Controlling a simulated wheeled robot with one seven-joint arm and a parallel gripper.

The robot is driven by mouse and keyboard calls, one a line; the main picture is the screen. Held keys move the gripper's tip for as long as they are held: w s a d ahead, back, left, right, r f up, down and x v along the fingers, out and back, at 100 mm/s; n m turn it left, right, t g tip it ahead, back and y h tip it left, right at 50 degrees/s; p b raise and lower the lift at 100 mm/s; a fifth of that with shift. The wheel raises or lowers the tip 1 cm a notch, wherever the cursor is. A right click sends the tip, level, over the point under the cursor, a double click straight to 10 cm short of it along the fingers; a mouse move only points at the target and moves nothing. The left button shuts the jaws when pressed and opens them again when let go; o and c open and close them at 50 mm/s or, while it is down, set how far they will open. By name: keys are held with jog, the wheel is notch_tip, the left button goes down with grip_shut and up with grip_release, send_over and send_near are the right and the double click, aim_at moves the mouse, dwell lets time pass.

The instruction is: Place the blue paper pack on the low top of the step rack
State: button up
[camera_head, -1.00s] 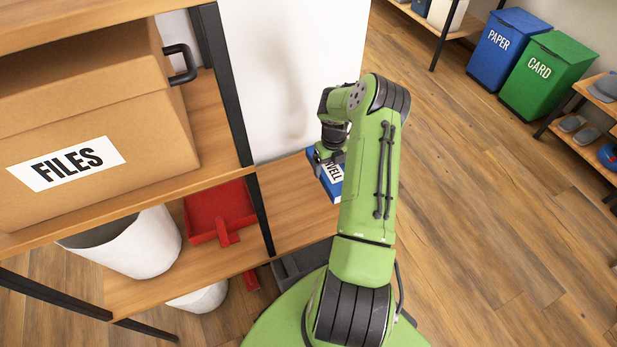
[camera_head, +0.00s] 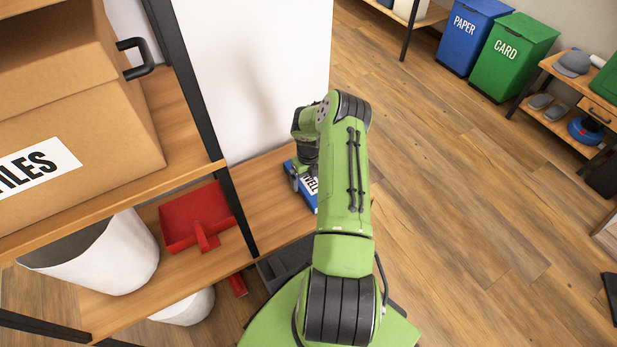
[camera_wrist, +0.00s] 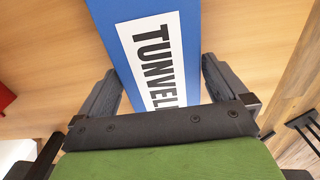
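The blue paper pack (camera_head: 308,200), with a white label reading "TUNVELL", is at the low top (camera_head: 262,205) of the step rack, beside the white wall panel. My arm hides part of it in the head view. In the wrist view the pack (camera_wrist: 180,50) lies between the two dark fingers of my gripper (camera_wrist: 160,85), which sit against its two long sides. In the head view my gripper (camera_head: 303,178) is at the pack. Wood shows on both sides of the pack; whether it rests on the top or hangs just above cannot be told.
The taller part of the rack at left holds a cardboard files box (camera_head: 70,130). A white bin (camera_head: 100,255) and a red dustpan (camera_head: 197,220) are on its lower shelf. A black post (camera_head: 205,110) stands left of the low top. Open floor (camera_head: 470,220) lies to the right.

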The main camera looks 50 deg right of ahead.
aim_at(309, 179)
jog(key=shift+r, duration=0.1)
notch_tip(309, 179, up, 12)
jog(key=p, duration=0.4)
dwell(0.4)
